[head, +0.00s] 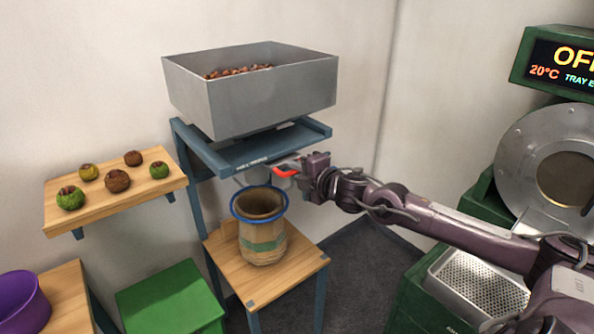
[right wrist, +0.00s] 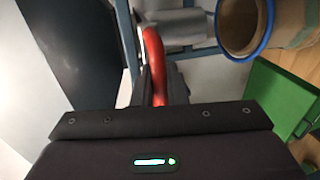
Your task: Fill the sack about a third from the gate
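The sack (head: 264,243), tan with a patterned band and a blue rim, stands open and upright on a wooden stand under the hopper. Its brown inside shows no clear chestnuts. The grey hopper (head: 250,100) above holds chestnuts (head: 238,71). The red gate handle (head: 286,172) sticks out under the hopper's blue frame. My right gripper (head: 302,172) is at this handle, its fingers closed around it. In the right wrist view the red handle (right wrist: 154,60) runs between the fingers, with the sack's rim (right wrist: 268,30) at upper right. My left gripper is not in view.
A wooden shelf (head: 95,205) with several fruit-like balls is on the left. A purple bowl (head: 22,302) and a green box (head: 170,298) stand lower left. On the right are a green roaster with a display (head: 562,65) and a perforated tray (head: 480,290).

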